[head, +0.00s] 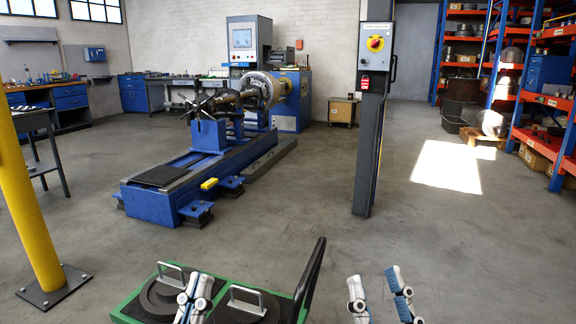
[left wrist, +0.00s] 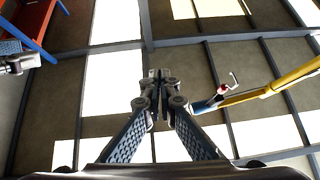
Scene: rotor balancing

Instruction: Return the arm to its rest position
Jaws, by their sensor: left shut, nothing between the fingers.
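My left gripper (head: 193,284) is at the bottom of the head view, raised in front of a green cart, with its fingers together and nothing between them. In the left wrist view its fingertips (left wrist: 158,78) meet and point up towards the ceiling. My right gripper (head: 376,278) is at the bottom right of the head view. Its two fingers stand well apart, with only bare floor seen between them. Most of both arms is out of the head view.
The green cart (head: 126,311) carries dark round plates with handles, and its dark push handle (head: 311,278) rises between my grippers. A blue balancing machine (head: 150,201), a grey control post (head: 368,155) and a yellow post (head: 27,205) stand beyond.

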